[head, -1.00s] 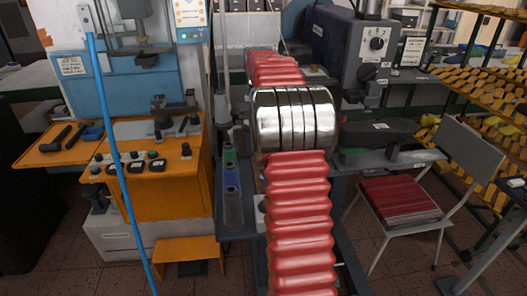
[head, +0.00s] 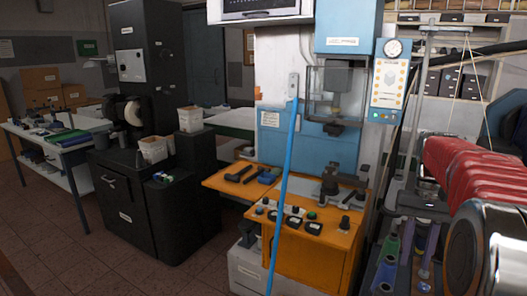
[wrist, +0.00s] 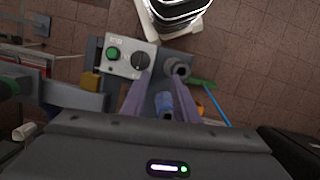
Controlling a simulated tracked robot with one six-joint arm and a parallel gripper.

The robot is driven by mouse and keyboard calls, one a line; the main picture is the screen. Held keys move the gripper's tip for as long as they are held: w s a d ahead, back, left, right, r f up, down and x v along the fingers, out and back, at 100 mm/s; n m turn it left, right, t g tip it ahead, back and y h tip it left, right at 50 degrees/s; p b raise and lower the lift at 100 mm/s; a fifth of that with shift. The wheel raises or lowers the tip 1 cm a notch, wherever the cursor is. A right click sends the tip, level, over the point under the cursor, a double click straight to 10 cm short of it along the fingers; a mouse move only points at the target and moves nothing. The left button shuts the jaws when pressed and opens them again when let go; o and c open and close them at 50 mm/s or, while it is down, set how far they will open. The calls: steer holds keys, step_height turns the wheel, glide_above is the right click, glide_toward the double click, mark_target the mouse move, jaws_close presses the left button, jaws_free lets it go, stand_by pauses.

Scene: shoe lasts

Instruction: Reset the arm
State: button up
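My gripper (wrist: 163,77) shows in the wrist view. Its two purple-grey fingers stand apart with a clear gap, and nothing is held between them. The dark gripper body with a lit strip fills the bottom of that view. A grey control box (wrist: 128,58) with a green button and a black knob lies beyond the fingertips, in line with the left finger. I cannot tell its distance.
An orange workbench (head: 310,258) with a control panel stands mid-view, with a blue pole (head: 283,190) before it. A black cabinet (head: 150,210) and a white table (head: 60,140) stand at left. Floor at lower left is clear.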

steer(key=s+a+r+n+t+h, duration=0.1)
steer(key=s+a+t, duration=0.15)
steer(key=a, duration=0.45)
steer(key=s+a+r+n+t+h, duration=0.1)
steer(key=s+a, duration=0.2)
steer(key=a, duration=0.4)
steer(key=s+a+f+n+t, duration=0.3)
steer(key=s+a+f+t, duration=0.1)
steer(key=s+a, duration=0.6)
steer(key=shift+a+f+y, duration=0.15)
steer(key=shift+f+y, duration=0.25)
steer(key=shift+f, duration=0.2)
steer(key=shift+t, duration=0.25)
